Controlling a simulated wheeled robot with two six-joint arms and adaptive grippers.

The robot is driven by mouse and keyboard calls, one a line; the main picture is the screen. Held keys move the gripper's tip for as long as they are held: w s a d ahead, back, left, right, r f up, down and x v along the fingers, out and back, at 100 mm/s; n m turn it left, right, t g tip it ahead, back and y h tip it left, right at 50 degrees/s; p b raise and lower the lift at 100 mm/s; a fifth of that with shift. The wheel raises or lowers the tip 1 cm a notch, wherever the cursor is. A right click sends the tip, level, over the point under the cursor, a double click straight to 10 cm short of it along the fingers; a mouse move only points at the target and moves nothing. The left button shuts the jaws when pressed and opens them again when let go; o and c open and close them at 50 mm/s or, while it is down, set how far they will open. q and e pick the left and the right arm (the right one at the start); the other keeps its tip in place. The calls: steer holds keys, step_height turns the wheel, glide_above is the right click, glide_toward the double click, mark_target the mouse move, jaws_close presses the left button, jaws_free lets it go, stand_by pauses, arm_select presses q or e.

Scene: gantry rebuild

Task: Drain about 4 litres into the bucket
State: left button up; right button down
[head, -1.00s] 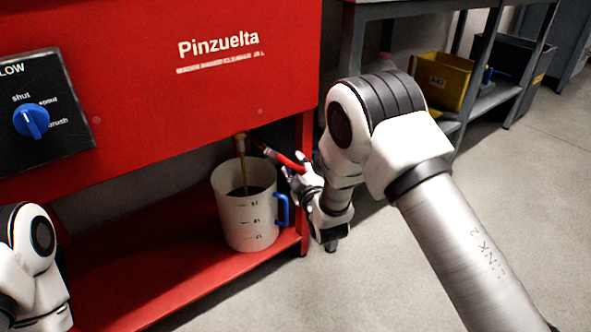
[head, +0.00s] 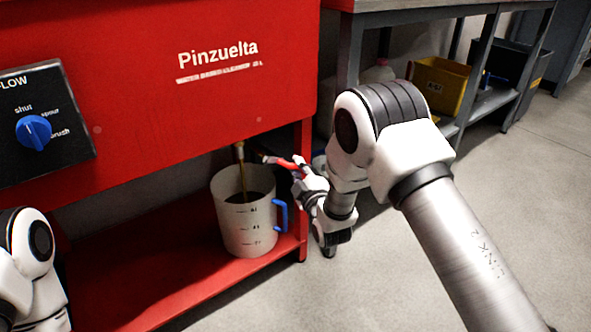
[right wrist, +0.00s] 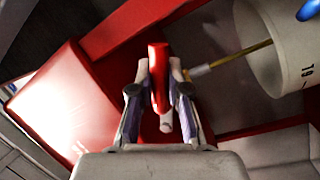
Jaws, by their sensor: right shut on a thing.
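The bucket (head: 235,230) is a whitish jug with level marks and a blue handle (head: 281,216). It stands upright under the tap (head: 238,153), and a brown stream (head: 242,178) runs into the dark liquid (head: 246,197) inside it. The exact level against the marks cannot be read. My right gripper (head: 301,174) is to the right of the tap, shut on the red lever (head: 283,163). In the right wrist view the red lever (right wrist: 158,75) sits between the fingers, with the stream (right wrist: 240,54) and the bucket (right wrist: 285,50) at upper right. My left gripper is out of view.
The red cabinet (head: 190,105) carries a dial (head: 33,132) with a blue knob. The bucket stands on its red lower shelf (head: 190,275), near the right end. A grey bench (head: 420,8) with a yellow bin (head: 440,82) is behind my right arm. Open floor lies at right.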

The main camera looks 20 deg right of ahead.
steer(key=r+n, duration=0.1)
steer(key=r+n+t+p, duration=0.1)
steer(key=n, duration=0.1)
steer(key=shift+w+d+r+y, duration=0.15)
steer(key=shift+d+r+y, duration=0.05)
steer(key=shift+d+y, duration=0.2)
steer(key=shift+r+n+y+p, duration=0.2)
steer(key=shift+r+n+p, duration=0.2)
steer(key=shift+n, duration=0.4)
steer(key=shift+r+n+y+p, duration=0.25)
steer(key=shift+r+n, duration=0.1)
steer(key=shift+n, duration=0.45)
steer(key=c, duration=1.1)
jaws_free()
steer(key=v, duration=1.2)
steer(key=shift+w+f, duration=0.1)
steer(key=shift+f, duration=0.15)
